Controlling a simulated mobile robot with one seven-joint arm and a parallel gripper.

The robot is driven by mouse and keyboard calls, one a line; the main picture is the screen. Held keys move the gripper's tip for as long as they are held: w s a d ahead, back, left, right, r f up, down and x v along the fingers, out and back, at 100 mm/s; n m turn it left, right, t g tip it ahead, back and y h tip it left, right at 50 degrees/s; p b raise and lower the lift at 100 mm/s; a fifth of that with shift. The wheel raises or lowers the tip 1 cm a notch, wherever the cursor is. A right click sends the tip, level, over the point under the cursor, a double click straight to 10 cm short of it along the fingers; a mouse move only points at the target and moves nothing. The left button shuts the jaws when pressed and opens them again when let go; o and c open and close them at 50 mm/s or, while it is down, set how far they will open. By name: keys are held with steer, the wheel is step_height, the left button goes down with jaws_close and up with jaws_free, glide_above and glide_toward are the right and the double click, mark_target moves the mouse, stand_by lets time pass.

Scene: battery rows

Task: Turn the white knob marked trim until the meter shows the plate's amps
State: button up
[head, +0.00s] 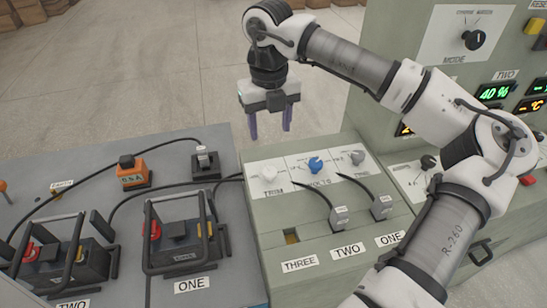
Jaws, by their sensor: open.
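The white knob (269,173) sits at the left end of a row of three knobs on the sloped top of a grey-green console, with a TRIM label below it. My gripper (270,132) points down with two purple fingers apart. It is empty and appears above and behind the white knob, not touching it. An orange block (131,177) on the grey bench bears small dark characters that seem to end in A; I cannot tell whether it is the meter or the plate. A green display (494,93) reads 40 % under TWO; amber displays beside and below it are partly hidden by my arm.
A blue knob (316,164) and a grey knob (357,157) stand right of the white one. Plugs (340,217) with black cables sit above labels TWO and ONE. A MODE knob (474,40) is on the cabinet.

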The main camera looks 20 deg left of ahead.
mark_target(270, 171)
steer(key=f+p, duration=0.3)
steer(key=f, duration=1)
steer(key=shift+s, duration=0.2)
